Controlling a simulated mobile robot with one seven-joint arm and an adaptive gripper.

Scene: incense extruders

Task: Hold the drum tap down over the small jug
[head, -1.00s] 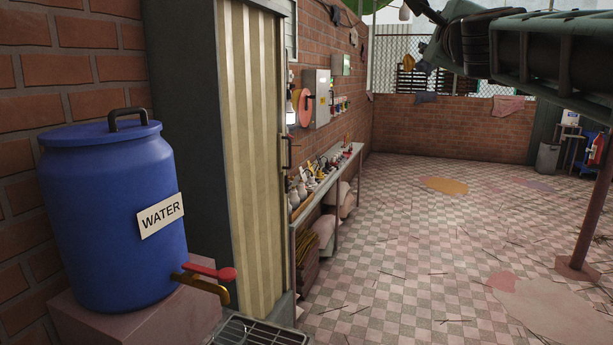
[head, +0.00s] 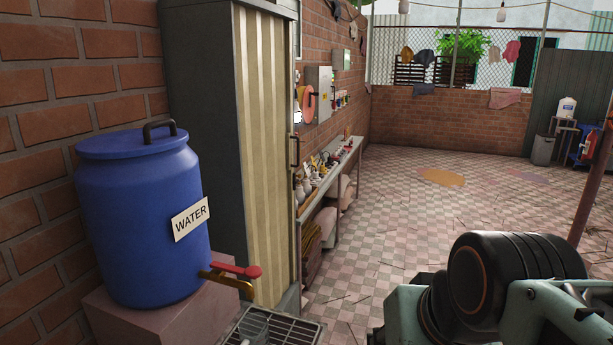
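The blue water drum (head: 130,235) stands at the left with a "WATER" label. Its brass tap (head: 226,283) with a red lever (head: 236,269) sticks out to the right, low on the drum. Below the tap is a metal grate (head: 300,328). A clear, see-through vessel (head: 254,326) shows on the grate at the bottom edge, partly cut off; it may be the small jug, but I cannot tell for sure. My arm's links fill the lower right, well right of the tap. My gripper is out of the picture.
The drum sits on a pinkish block (head: 165,322) against a brick wall. A tall cabinet (head: 262,150) stands right behind the tap. A cluttered narrow bench (head: 347,160) runs along the wall beyond. The checkered floor (head: 400,215) is largely clear.

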